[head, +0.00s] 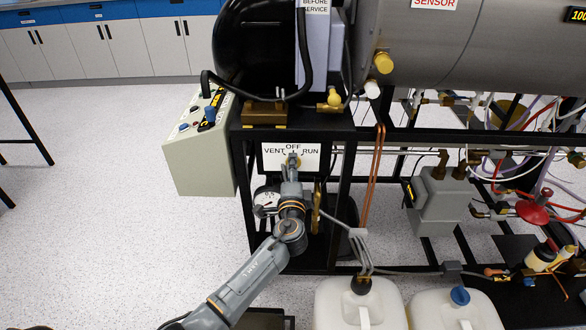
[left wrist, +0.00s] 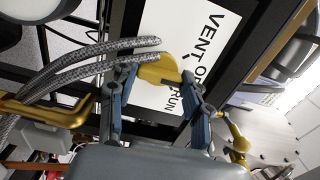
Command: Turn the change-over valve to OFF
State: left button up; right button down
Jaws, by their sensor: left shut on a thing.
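The white change-over plate (head: 310,164), lettered VENT, OFF and RUN, is fixed to the black frame. It also shows tilted in the left wrist view (left wrist: 168,20). The brass-yellow change-over valve handle (left wrist: 160,72) lies between the fingers of my left gripper (left wrist: 158,80), which is shut on it. In the head view, my left gripper (head: 292,163) covers most of the valve in front of the plate. Which word the handle points to is hard to tell. My right gripper is not in view.
A control box (head: 200,150) with buttons stands left of the frame. Copper pipes (head: 372,185) run down to the right, and white jugs (head: 360,305) stand below. Braided hoses (left wrist: 80,65) pass close to my left gripper. The floor at left is clear.

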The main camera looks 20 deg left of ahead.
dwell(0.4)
pick_arm(q)
jog(key=o, duration=1.2)
jog(key=shift+c, duration=0.2)
jog(key=shift+s, duration=0.1)
jog(key=v, duration=1.2)
